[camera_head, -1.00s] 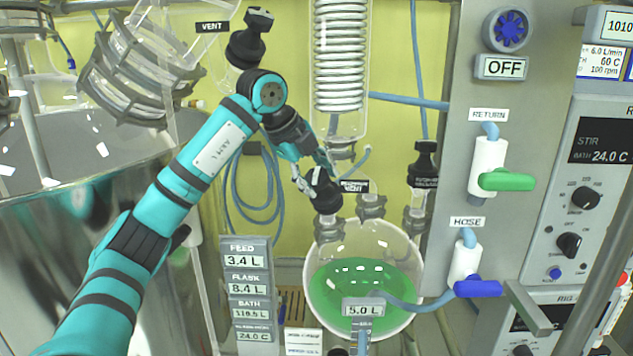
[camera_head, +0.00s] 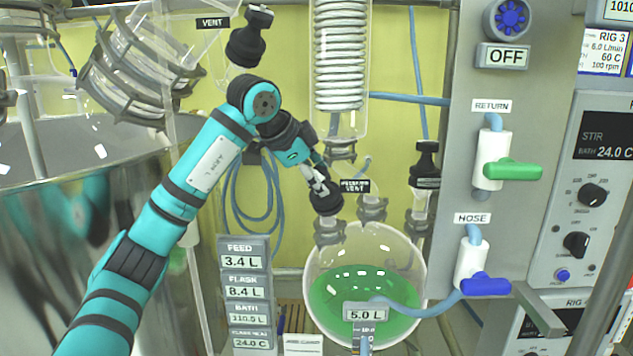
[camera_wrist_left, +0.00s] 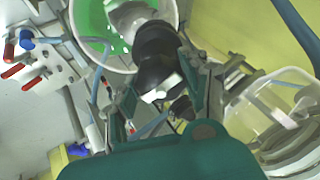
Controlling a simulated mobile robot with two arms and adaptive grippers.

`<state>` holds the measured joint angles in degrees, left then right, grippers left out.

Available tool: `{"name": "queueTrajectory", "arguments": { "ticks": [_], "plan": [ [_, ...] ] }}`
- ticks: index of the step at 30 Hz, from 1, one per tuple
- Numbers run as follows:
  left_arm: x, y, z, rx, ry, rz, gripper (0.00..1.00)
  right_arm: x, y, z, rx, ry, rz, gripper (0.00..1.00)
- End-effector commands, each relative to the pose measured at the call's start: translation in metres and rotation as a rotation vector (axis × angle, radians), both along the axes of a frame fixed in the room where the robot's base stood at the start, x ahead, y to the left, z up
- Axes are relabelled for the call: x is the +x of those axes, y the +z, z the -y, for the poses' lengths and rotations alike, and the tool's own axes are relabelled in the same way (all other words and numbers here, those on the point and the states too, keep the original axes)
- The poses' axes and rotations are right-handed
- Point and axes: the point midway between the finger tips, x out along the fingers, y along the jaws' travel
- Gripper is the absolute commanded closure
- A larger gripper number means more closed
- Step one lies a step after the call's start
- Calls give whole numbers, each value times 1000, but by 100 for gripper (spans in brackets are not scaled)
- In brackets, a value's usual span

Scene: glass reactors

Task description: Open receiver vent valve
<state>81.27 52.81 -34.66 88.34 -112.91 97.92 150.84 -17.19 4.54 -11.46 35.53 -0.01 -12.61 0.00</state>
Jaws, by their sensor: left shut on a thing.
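The receiver is a round glass flask (camera_head: 365,240) holding green liquid, with several necks on top. My left gripper (camera_head: 318,183) comes down from the upper left and is shut on this black valve. In the left wrist view the black valve (camera_wrist_left: 158,62) sits between the fingers, with the flask and green liquid (camera_wrist_left: 95,45) beyond it. The fingers partly hide the valve's top. My right gripper is not in view.
Another black valve (camera_head: 426,165) stands on the right neck. A coiled glass condenser (camera_head: 340,60) hangs above the flask. A panel with a green handle (camera_head: 512,170) and a blue handle (camera_head: 486,286) is at the right. A black vent cap (camera_head: 248,38) is above my arm.

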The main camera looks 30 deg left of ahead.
Motion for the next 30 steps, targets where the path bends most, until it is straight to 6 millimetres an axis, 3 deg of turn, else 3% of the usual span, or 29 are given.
{"name": "queueTrajectory", "arguments": {
  "ticks": [9, 25, 26, 30],
  "plan": [
    [0, 2, -1, -65, 98, 11, 86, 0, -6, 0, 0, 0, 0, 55],
    [0, 2, -1, -77, 116, 12, 86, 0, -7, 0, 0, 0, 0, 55],
    [0, 2, -1, -77, 116, 12, 52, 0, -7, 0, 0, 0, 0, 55],
    [0, 2, 0, -76, 115, 10, 33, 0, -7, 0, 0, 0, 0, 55]
  ]
}}
